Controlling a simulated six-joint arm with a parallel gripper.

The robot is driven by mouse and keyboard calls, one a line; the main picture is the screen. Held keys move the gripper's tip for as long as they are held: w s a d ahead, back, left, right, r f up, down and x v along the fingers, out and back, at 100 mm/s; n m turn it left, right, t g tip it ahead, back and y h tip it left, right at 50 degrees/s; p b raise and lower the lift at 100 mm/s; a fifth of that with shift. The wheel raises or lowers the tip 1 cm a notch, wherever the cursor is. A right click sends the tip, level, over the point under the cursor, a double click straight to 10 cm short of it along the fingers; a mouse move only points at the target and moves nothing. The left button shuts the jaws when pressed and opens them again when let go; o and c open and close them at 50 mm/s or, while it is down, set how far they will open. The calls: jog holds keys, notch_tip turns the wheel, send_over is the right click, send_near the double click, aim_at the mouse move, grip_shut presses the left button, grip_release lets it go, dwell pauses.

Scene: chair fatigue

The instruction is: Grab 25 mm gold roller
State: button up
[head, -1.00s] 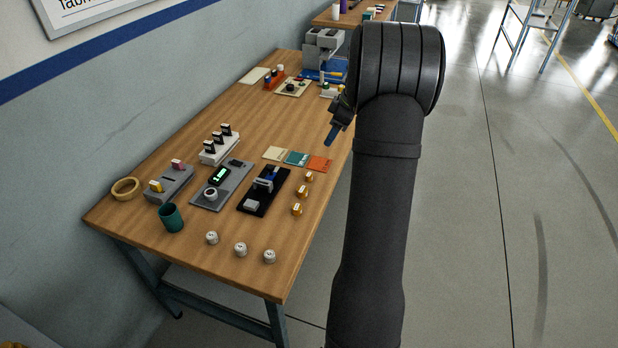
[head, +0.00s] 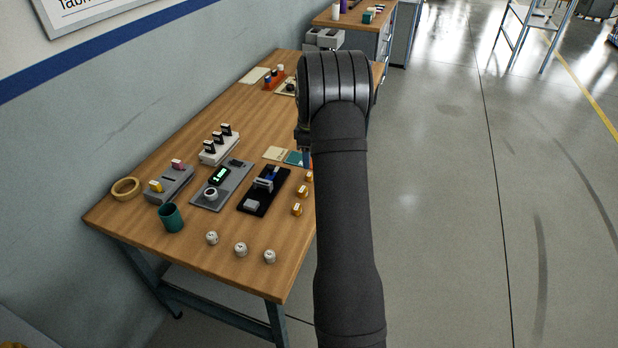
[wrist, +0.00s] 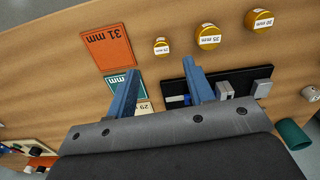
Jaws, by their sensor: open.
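Three gold rollers stand in a row by the table's right edge in the head view. The smallest, the 25 mm gold roller (head: 309,176), is closest to the coloured cards; in the wrist view (wrist: 161,46) its tiny label is hard to read. The 35 mm gold roller (wrist: 209,36) and the 30 mm gold roller (wrist: 259,20) stand to its right there. My gripper (wrist: 160,68) is open and empty, its blue fingers apart. The 25 mm roller appears just beyond the fingertips, between their lines. In the head view my arm hides most of the gripper.
An orange card (wrist: 108,48) marked 31 mm and a green card (wrist: 122,88) lie left of the roller in the wrist view. A black tray (head: 252,202) with grey and blue parts lies close by. A green cup (head: 171,218) and several white pieces stand farther off.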

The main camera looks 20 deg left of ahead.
jog(key=shift+s+f, duration=0.1)
jog(key=shift+f, duration=3.3)
grip_shut()
jog(key=shift+r, duration=0.1)
